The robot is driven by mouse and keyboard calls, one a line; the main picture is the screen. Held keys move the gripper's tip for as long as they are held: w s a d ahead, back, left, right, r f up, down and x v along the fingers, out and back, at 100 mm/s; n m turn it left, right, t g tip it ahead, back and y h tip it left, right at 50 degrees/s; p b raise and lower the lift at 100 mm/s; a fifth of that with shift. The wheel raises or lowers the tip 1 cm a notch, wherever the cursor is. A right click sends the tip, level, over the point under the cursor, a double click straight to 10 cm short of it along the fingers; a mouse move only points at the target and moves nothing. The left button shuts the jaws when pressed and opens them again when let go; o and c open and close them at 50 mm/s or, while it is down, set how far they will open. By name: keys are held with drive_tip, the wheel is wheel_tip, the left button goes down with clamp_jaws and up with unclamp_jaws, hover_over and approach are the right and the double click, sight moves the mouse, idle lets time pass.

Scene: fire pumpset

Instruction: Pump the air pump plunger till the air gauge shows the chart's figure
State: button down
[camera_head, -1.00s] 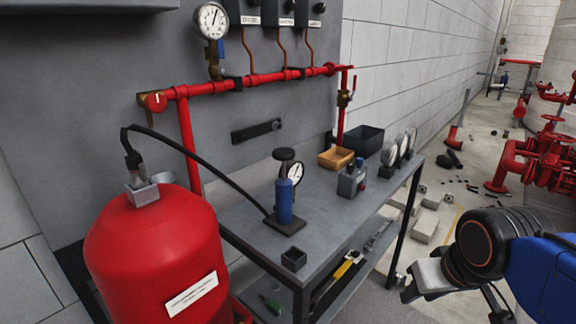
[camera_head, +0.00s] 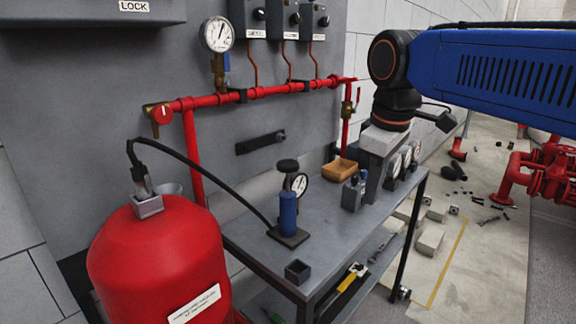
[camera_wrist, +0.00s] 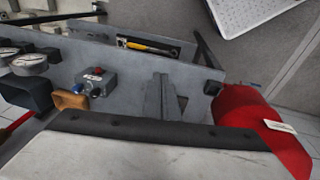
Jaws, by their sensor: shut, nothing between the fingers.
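The air pump (camera_head: 288,212) is a blue cylinder upright on a dark base plate on the grey bench (camera_head: 325,232). Its black plunger knob (camera_head: 288,165) stands above the cylinder on a short length of rod. A white-faced gauge (camera_head: 300,184) sits just behind the pump; its reading is too small to tell. My gripper (camera_head: 371,196) points down over the bench, right of the pump and apart from it, shut and empty. Its fingers (camera_wrist: 160,98) also show in the wrist view, where the pump is mostly hidden. No chart is readable.
A red tank (camera_head: 160,258) stands left, joined by a black hose (camera_head: 205,165) to the pump. A switch box (camera_head: 353,193), a tan tray (camera_head: 340,171) and several gauges stand near my gripper. A small open box (camera_head: 298,271) sits at the bench's front. Red pipe (camera_head: 265,91) runs behind.

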drive_tip(key=w+a+r+n+g, duration=0.1)
drive_tip(key=w+a+r+n, duration=0.45)
drive_tip(key=a+r, duration=0.3)
drive_tip(key=n+g+h, duration=0.1)
drive_tip(key=n, duration=0.3)
approach(285, 162)
drive_tip(key=shift+a+r, duration=0.15)
drive_tip(key=shift+w+d+f, duration=0.1)
drive_tip(key=shift+d+f, duration=0.05)
drive_tip(key=shift+f, duration=1.6)
drive_tip(key=shift+d+f, duration=0.2)
drive_tip(key=shift+f, duration=1.6)
